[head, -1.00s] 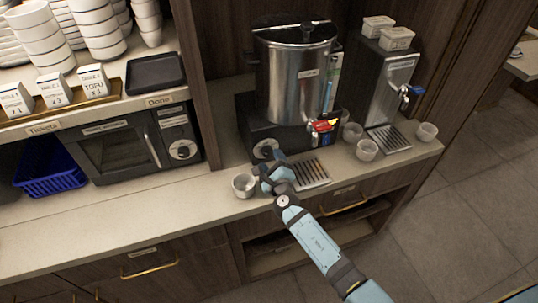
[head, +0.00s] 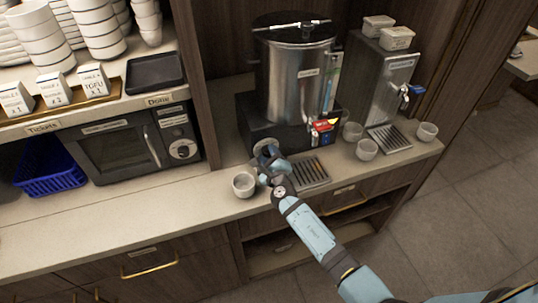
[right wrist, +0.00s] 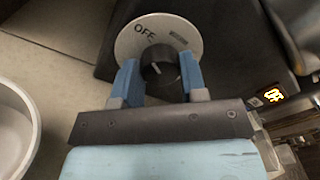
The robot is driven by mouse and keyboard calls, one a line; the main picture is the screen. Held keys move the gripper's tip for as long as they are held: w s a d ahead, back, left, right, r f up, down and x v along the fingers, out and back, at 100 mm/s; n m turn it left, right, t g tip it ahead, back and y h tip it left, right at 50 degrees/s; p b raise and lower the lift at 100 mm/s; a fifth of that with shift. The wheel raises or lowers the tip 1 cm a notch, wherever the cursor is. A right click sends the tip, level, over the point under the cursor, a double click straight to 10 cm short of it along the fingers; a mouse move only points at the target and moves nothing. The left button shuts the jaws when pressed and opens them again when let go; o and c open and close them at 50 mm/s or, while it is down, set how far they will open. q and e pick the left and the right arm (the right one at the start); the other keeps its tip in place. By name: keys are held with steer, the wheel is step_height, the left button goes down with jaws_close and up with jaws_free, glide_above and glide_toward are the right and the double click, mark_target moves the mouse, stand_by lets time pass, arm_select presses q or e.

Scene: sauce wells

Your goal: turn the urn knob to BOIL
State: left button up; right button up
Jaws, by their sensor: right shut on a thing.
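The steel urn (head: 298,85) stands on a black base at the back of the counter. Its knob (right wrist: 160,68) is black, on a round pale dial plate (right wrist: 190,40) marked OFF; a second mark on the plate is too blurred to read. My right gripper (head: 268,156) is at the front of the urn base and covers much of the dial in the head view. In the right wrist view its two blue fingers (right wrist: 160,78) are shut on the knob, one on each side. My left gripper is not in view.
A pale cup (head: 244,184) stands just left of my right gripper. A drip tray (head: 310,173) lies to its right. More cups (head: 367,149) stand by the second dispenser (head: 380,80). A microwave (head: 125,148) is at left. The left front counter is clear.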

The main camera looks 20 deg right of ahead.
steer(key=m, duration=0.6)
steer(key=shift+m+g+b, duration=0.3)
steer(key=shift+b, duration=0.05)
steer(key=m, duration=0.3)
steer(key=shift+y+b, duration=0.3)
steer(key=shift+b, duration=0.1)
steer(key=m+b, duration=0.1)
steer(key=m, duration=0.2)
steer(key=shift+m+y, duration=0.4)
steer(key=m+b, duration=0.1)
steer(key=m, duration=0.4)
steer(key=shift+b, duration=0.35)
steer(key=shift+m+y+b, duration=0.4)
steer(key=shift+m+b, duration=0.1)
steer(key=shift+m, duration=1.5)
steer(key=shift+r, duration=0.1)
